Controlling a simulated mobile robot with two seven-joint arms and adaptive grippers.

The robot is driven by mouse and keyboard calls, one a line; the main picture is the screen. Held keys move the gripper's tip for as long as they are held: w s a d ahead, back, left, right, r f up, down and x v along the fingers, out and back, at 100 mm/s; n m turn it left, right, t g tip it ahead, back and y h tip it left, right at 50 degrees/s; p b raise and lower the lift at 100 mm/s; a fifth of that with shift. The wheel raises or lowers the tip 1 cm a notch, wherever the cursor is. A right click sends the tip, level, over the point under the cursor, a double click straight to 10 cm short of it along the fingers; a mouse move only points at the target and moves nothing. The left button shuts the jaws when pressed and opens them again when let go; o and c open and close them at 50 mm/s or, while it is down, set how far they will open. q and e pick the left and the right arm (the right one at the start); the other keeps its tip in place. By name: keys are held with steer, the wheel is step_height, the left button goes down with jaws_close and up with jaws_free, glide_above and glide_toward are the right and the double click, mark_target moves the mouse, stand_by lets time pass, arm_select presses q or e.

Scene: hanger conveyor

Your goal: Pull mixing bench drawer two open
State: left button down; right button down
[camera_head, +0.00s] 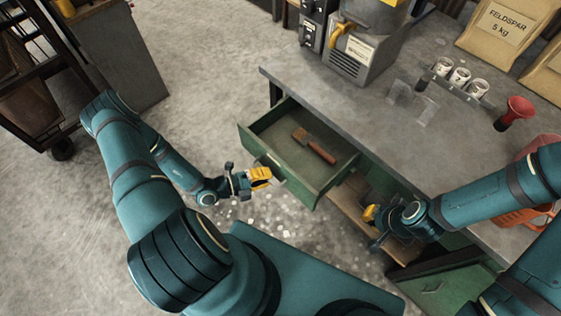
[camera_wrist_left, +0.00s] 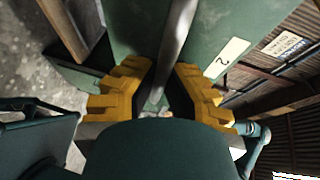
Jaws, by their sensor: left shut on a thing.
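The green drawer (camera_head: 281,124) of the mixing bench (camera_head: 340,95) stands pulled well out, with its inside showing. In the left wrist view its green front (camera_wrist_left: 215,30) carries a white label (camera_wrist_left: 226,62) with a 2. My left gripper (camera_head: 263,177) is at the drawer front, its yellow fingers shut on the grey bar handle (camera_wrist_left: 178,40). The handle passes between the fingers in the left wrist view. My right gripper (camera_head: 371,214) is beside the bench's lower front, right of the drawer; its finger gap is too small to judge.
A wooden-handled tool (camera_head: 314,146) lies in the drawer. A grey machine (camera_head: 358,55), white cups (camera_head: 460,76), a red funnel (camera_head: 514,113) and feldspar bags (camera_head: 506,28) stand on the bench. A green panel (camera_head: 440,285) shows below. The floor left of the drawer is clear.

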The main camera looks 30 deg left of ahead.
arm_select(q)
steer(key=shift+s+a, duration=0.3)
steer(key=shift+s, duration=0.65)
steer(key=shift+s+a, duration=0.3)
steer(key=shift+s, duration=0.65)
steer(key=c, duration=1)
jaws_free()
steer(key=v, duration=1.2)
steer(key=shift+r, duration=0.1)
